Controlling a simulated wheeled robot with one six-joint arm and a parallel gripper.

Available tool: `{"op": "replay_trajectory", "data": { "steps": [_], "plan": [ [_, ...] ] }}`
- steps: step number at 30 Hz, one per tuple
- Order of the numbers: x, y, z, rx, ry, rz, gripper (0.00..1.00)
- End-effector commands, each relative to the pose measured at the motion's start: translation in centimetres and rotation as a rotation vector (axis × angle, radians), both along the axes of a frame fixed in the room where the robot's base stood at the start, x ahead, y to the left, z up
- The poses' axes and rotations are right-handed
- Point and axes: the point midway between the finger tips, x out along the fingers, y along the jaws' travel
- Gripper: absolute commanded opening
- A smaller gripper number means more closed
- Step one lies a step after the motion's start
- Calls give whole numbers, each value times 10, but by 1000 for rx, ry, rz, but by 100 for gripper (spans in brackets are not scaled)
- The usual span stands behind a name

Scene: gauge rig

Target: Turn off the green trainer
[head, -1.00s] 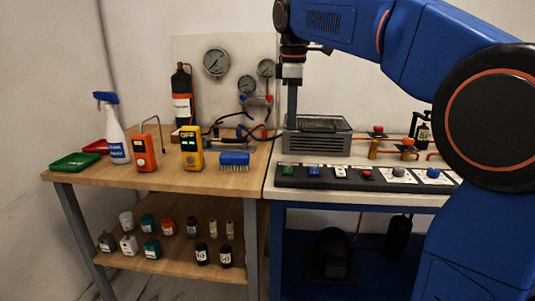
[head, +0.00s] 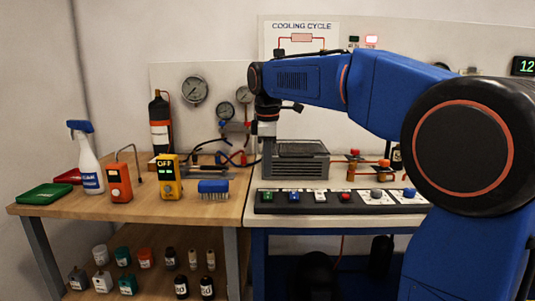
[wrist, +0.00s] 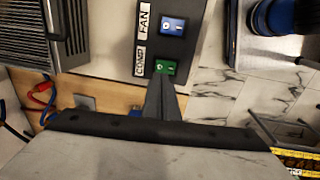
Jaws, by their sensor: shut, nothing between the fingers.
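A green rocker switch (head: 268,196) sits at the left end of the dark switch panel (head: 340,208) on the right bench. In the wrist view the green switch (wrist: 165,67) is beside a label that seems to read COMP. A blue switch (wrist: 172,25) labelled FAN is beside it. My gripper (head: 267,177) is shut and empty, pointing down just above the panel's left end. In the wrist view its fingertips (wrist: 161,80) are close to the green switch; I cannot tell whether they touch. I cannot tell which way the rocker is pressed.
A grey finned unit (head: 296,168) stands behind the panel. More switches and knobs, including a red button (head: 345,197), line the panel. A yellow meter (head: 169,178) reading OFF and a blue brush (head: 213,187) stand left.

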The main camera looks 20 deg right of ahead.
Motion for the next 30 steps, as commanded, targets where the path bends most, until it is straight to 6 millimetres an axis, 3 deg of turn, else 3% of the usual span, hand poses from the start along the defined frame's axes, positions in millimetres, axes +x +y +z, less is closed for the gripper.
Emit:
{"op": "replay_trajectory", "data": {
  "steps": [6, 12, 30],
  "plan": [
    [4, -1, -36, -1, 1, 0, 0],
    [6, -2, -55, -1, 1, 0, 0],
    [10, -3, -66, 1, 2, 0, 0]
  ]
}}
